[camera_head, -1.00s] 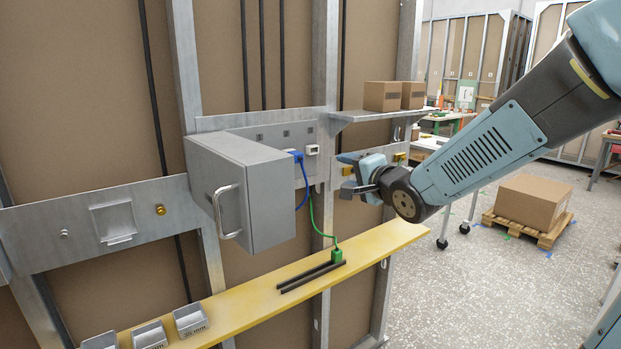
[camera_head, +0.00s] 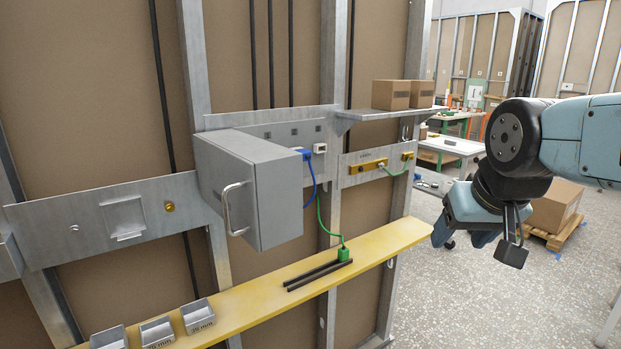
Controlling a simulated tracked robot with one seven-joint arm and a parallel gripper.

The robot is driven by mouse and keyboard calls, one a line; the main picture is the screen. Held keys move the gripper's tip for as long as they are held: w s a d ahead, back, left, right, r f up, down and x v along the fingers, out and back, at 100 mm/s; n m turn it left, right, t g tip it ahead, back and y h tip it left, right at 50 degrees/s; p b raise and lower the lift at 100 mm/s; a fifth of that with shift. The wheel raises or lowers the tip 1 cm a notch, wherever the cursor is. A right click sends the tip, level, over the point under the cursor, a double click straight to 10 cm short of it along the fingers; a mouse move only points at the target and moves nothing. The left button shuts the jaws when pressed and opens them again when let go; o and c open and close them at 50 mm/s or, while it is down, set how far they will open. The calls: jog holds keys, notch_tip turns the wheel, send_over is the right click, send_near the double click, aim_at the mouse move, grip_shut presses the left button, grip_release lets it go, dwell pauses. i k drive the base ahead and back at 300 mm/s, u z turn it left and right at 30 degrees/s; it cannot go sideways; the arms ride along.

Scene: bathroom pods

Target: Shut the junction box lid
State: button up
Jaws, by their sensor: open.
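The grey junction box (camera_head: 280,206) sits on the metal rail left of the middle and juts out from the wall. Its lid (camera_head: 226,180) appears swung outward, with a bar handle (camera_head: 235,209) near the outer edge of the face turned left. The box's inside is hidden from this side, so I cannot tell the exact lid angle. My gripper (camera_head: 478,245) is open and empty, pointing down at the right, well apart from the box and lid.
A yellow shelf (camera_head: 250,309) runs below the box, with small metal bins (camera_head: 198,317), dark rods and a green plug (camera_head: 344,254). Blue and green cables hang right of the box. Cartons (camera_head: 391,94) stand on a metal shelf. A carton on a pallet (camera_head: 556,207) stands behind my arm.

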aim_at(254, 184)
jog(key=z, duration=1.75)
jog(key=i, duration=0.05)
jog(key=u, duration=3)
